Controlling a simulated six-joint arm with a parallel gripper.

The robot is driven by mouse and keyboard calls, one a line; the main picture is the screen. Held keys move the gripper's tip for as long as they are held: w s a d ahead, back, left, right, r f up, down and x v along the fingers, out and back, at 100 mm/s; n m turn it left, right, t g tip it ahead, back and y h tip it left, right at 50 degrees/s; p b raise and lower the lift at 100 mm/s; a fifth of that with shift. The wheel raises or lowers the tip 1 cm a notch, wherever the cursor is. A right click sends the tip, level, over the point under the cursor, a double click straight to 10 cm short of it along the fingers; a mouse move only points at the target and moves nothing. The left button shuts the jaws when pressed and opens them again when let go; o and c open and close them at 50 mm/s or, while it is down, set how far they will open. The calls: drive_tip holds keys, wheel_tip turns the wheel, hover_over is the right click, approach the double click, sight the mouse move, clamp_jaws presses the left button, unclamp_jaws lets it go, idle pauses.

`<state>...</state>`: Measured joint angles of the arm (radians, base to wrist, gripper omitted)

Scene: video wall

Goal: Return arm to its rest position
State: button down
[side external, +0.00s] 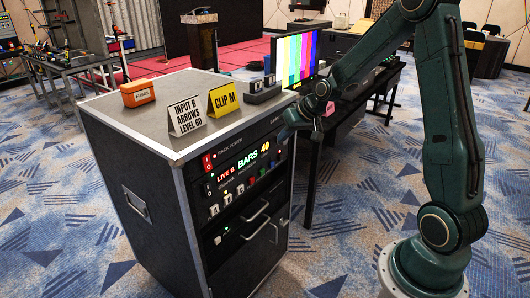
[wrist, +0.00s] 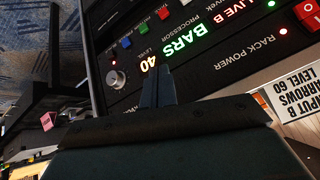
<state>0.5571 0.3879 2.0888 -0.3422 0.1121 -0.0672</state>
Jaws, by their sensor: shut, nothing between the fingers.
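My gripper (side external: 287,128) is at the front right upper edge of the rack cabinet (side external: 140,158) in the side view. In the wrist view its fingers (wrist: 158,80) are together and empty, pointing at the processor panel (wrist: 215,45). The panel appears upside down there and reads LIVE B, BARS and 40 in lit letters. A round level knob (wrist: 117,80) is just left of the fingertips in the wrist view. I cannot tell whether the fingers touch the panel. My arm is bent, reaching left from its base over to the rack.
An orange box (side external: 138,92), a white sign (side external: 186,116), a yellow CLIP M sign (side external: 223,98) and small dark devices (side external: 263,88) stand on the rack top. A color-bar screen (side external: 295,58) and a dark desk (side external: 345,120) are behind my forearm. Carpet is clear in front.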

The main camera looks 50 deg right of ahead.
drive_tip(key=s+a+r+n+g, duration=0.1)
drive_tip(key=s+a+r+n, duration=0.2)
drive_tip(key=s+a+r, duration=1)
drive_tip(key=s+a, duration=0.2)
drive_tip(key=s, duration=0.4)
drive_tip(key=s+a+r+n, duration=0.1)
drive_tip(key=s+a, duration=0.2)
drive_tip(key=s, duration=0.5)
drive_tip(key=shift+s+r+g, duration=0.15)
drive_tip(key=shift+s+g, duration=0.05)
drive_tip(key=shift+g, duration=0.1)
